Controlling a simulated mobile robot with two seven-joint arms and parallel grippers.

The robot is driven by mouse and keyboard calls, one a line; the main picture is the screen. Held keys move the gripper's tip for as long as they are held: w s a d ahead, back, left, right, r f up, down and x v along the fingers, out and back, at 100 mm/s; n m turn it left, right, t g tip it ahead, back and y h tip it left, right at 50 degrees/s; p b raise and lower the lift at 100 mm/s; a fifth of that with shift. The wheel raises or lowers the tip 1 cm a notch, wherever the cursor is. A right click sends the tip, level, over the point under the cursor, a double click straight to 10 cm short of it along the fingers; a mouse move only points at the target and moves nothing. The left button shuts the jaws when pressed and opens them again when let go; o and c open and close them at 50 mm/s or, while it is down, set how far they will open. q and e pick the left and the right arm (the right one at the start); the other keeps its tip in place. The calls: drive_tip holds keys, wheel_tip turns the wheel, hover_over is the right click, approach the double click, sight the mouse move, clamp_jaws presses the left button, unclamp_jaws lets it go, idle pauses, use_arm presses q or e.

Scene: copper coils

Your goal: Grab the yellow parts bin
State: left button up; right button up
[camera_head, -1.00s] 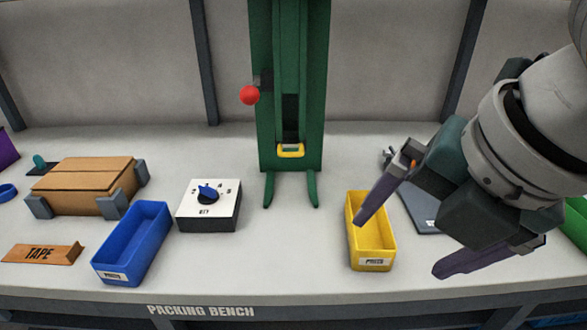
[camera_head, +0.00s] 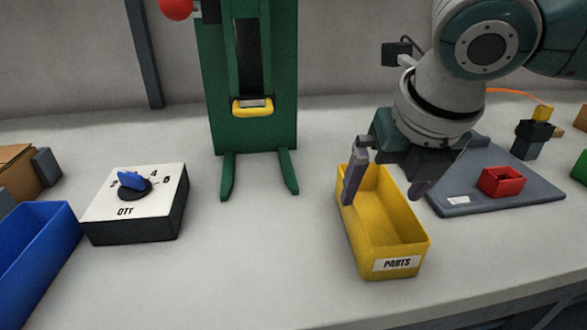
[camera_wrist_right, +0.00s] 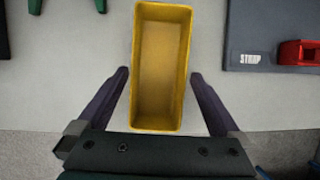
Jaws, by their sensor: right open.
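The yellow parts bin (camera_head: 405,262) stands upright on the bench, right of centre in the head view, with a PARTS label on its front. It is empty. My right gripper (camera_head: 388,184) is open at the far part of the bin, pointing down, one finger by the left wall and the other by the right. In the right wrist view the bin (camera_wrist_right: 160,65) lies between the fingers of the gripper (camera_wrist_right: 160,76), with a gap showing on each side. How deep the fingertips reach beside the walls is hard to tell. My left gripper is out of view.
A green press (camera_head: 256,135) stands behind, left of the bin. A white dial box (camera_head: 135,205) and a blue bin (camera_head: 35,260) are farther left. A grey plate (camera_head: 470,190) with a red tray (camera_head: 502,181) lies close right of the bin. The bench left of the bin is clear.

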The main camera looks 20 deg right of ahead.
sight(367, 217)
drive_tip(key=x, duration=0.3)
drive_tip(key=shift+w+f+b, duration=0.1)
drive_tip(key=shift+f+b, duration=0.15)
drive_tip(key=shift+b, duration=0.1)
drive_tip(key=shift+c, duration=0.2)
drive_tip(key=c, duration=1)
drive_tip(key=shift+r, duration=0.15)
